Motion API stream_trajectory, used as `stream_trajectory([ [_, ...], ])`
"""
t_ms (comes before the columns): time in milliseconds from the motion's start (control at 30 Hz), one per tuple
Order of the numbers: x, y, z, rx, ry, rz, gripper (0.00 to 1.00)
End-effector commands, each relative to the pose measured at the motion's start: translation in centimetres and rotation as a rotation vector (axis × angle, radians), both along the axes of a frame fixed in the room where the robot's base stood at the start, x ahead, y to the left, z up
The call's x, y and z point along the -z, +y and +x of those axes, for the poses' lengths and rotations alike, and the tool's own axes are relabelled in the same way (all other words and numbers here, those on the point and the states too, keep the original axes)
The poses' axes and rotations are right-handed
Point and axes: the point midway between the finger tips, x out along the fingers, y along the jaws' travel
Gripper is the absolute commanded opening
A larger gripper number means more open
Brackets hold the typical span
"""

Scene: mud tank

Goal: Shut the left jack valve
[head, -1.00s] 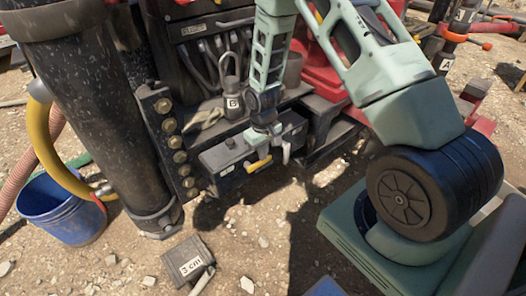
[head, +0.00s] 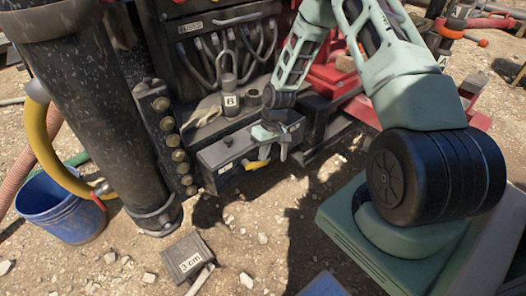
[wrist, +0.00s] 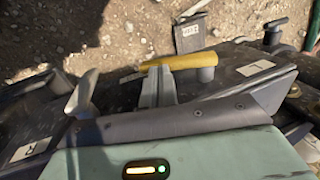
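The dark valve box (head: 212,160) sits low on the machine. A yellow handle (head: 257,165) lies across its front face; in the wrist view the yellow handle (wrist: 195,61) runs sideways from a round grey pivot at its right. A second, pale metal lever (wrist: 84,92) stands to the left in that view, near a label marked R (wrist: 30,149). My gripper (wrist: 158,72) has its two grey fingers close together, with the tips at the yellow handle's left part. I cannot tell whether they touch it. In the head view my gripper (head: 268,150) hangs over the box front.
A block marked 3 cm (head: 187,260) lies on the gravel. A blue bucket (head: 60,208) and a thick black post (head: 95,110) stand at the left. A weight marked B (head: 230,97) and a glove (head: 202,112) rest on the ledge above the box.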

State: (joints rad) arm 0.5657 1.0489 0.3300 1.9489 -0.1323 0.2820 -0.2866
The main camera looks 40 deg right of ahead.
Motion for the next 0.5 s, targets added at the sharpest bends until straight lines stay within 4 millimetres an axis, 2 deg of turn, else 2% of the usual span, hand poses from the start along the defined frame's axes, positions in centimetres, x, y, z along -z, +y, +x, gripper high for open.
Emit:
stream_trajectory([
  [200,1.3,-0.2,-0.1,0.000,0.002,-0.001,0.00],
  [500,2.2,-0.2,0.0,0.001,0.001,-0.001,0.00],
])
